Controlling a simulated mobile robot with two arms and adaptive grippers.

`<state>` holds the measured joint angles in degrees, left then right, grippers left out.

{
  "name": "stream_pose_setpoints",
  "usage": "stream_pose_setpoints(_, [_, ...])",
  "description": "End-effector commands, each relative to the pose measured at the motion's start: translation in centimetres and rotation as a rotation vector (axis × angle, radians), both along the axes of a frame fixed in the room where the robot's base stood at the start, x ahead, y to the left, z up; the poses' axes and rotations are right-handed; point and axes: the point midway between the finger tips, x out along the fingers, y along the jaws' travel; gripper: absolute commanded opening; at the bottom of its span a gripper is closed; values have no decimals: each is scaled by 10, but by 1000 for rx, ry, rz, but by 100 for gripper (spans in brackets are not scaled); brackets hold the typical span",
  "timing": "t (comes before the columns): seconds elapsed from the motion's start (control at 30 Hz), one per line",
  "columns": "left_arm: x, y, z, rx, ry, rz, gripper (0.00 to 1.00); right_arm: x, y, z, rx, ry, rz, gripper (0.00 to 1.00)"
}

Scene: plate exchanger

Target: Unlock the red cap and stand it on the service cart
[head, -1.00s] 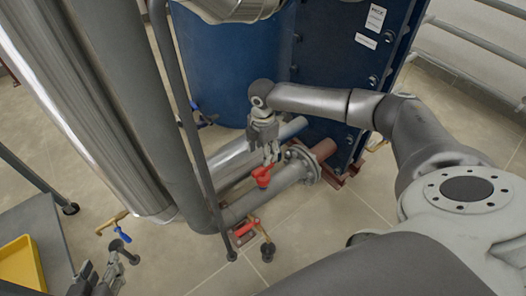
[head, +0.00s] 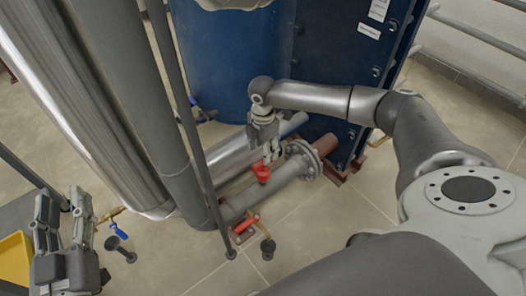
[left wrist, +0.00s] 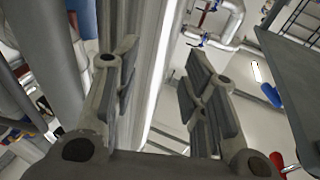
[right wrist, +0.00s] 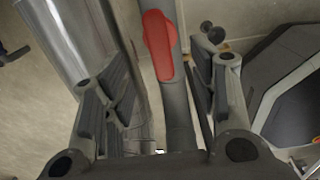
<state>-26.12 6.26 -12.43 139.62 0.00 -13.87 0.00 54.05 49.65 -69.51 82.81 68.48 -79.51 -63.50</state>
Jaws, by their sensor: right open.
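The red cap (head: 262,172) sits on the grey pipe near its flange. My right gripper (head: 268,155) is open, pointing down, its fingertips right at the cap; contact cannot be told. In the right wrist view a red elongated part (right wrist: 158,45), apparently the cap, shows between the open fingers. My left gripper (head: 63,205) is raised, open and empty at the lower left, in front of the service cart (head: 20,208). The cart is grey and partly hidden by this gripper.
A yellow bin (head: 14,262) is on the cart. A red valve handle (head: 247,222) is low by the pipe. A blue-handled valve (head: 118,230) is beside my left gripper. A thin upright pipe (head: 185,110) and the silver column (head: 90,110) stand between the arms.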

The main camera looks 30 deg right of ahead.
Motion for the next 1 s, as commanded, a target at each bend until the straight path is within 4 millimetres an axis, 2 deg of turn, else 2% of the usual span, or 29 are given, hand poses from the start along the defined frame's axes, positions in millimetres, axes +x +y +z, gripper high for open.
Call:
stream_pose_setpoints(0.27, [-10,-4,39,-62,-227,-14,40,0,0,-9,0,0,0,54])
stream_pose_setpoints(0.5, [-28,-3,71,-117,-420,-25,40,0,0,-15,0,0,-1,54])
stream_pose_setpoints(0.8, [-46,-1,94,-159,-568,-32,40,0,0,-50,1,1,-1,54])
stream_pose_setpoints(1.0, [-53,0,101,-174,-616,-34,40,0,0,-58,1,-1,0,54])
